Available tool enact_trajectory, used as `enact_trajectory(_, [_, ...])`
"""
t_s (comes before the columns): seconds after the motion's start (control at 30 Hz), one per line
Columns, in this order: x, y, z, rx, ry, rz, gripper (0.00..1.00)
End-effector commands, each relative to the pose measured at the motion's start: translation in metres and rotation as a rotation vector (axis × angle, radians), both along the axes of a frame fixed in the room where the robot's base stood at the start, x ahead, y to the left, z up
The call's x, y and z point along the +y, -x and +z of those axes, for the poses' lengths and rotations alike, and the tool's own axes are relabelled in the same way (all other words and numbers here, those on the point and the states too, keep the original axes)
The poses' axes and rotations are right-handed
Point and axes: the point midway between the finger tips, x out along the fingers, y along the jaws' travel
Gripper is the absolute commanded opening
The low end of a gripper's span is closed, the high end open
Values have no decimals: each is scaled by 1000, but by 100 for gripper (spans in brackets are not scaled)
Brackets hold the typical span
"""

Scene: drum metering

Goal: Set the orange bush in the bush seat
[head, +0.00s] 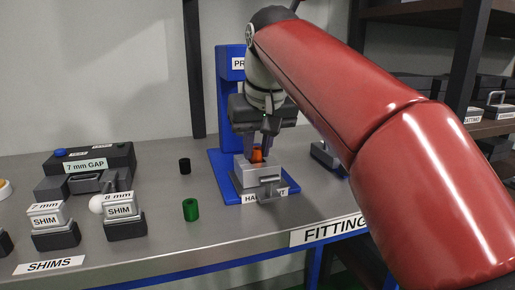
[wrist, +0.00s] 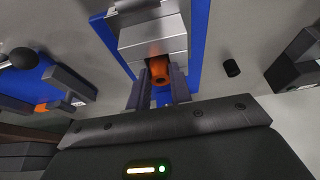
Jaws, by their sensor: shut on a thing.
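The orange bush (head: 257,156) is between the fingers of my gripper (head: 261,150), at the top of a pale metal block on the blue press.
A green bush (head: 191,209) and a black bush (head: 184,166) stand on the bench left of the blue press (head: 230,100). Shim blocks (head: 121,207) and a 7 mm gap gauge (head: 88,165) are farther left. A small handle (head: 269,188) fronts the block. Bare bench lies between.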

Motion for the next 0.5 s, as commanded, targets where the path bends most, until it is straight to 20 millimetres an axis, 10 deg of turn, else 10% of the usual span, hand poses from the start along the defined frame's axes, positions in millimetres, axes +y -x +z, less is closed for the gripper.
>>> enact_trajectory(0.5, [0, 0, -9, 2, 1, 0, 0])
